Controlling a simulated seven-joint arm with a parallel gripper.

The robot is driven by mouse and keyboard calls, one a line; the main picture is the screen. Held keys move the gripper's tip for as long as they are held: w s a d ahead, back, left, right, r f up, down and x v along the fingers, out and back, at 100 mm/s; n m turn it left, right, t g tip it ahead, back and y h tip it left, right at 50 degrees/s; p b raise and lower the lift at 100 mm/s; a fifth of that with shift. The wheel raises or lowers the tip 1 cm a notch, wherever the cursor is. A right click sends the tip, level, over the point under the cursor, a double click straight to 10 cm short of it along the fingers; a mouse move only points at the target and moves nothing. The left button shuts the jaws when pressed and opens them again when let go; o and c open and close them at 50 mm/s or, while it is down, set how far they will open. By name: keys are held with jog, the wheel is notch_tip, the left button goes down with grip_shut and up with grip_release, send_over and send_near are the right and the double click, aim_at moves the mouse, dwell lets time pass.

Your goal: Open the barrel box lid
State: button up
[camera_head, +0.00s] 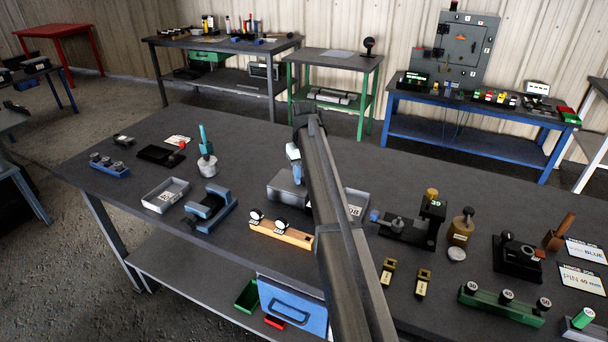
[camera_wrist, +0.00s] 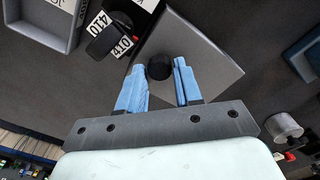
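The barrel box (camera_head: 287,190) is a grey box on the middle of the dark workbench, partly hidden behind my arm. In the wrist view its lid (camera_wrist: 205,65) is a flat grey square with a round black knob (camera_wrist: 160,67) on top. My gripper (camera_head: 296,180) points down at the box from above. In the wrist view my gripper's two blue fingers (camera_wrist: 160,72) stand apart, one on each side of the knob. I cannot tell whether the fingers touch it. The lid looks seated on the box.
A grey tray (camera_head: 165,196) and a blue cradle (camera_head: 210,209) lie to the left. A wooden rail (camera_head: 281,234) with white-topped parts lies in front. A numbered tray (camera_head: 356,204) is close on the right, behind my arm. A black fixture (camera_head: 412,228) stands farther right.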

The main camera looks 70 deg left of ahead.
aim_at(278, 177)
grip_shut()
jog(key=s+a, duration=0.6)
jog(key=shift+s+a, duration=0.25)
jog(key=shift+a, duration=0.1)
jog(key=shift+d, duration=0.1)
jog(key=shift+o, duration=2.1)
grip_release()
jog(key=shift+r, duration=0.15)
notch_tip(278, 177, up, 14)
jog(key=shift+f, duration=0.2)
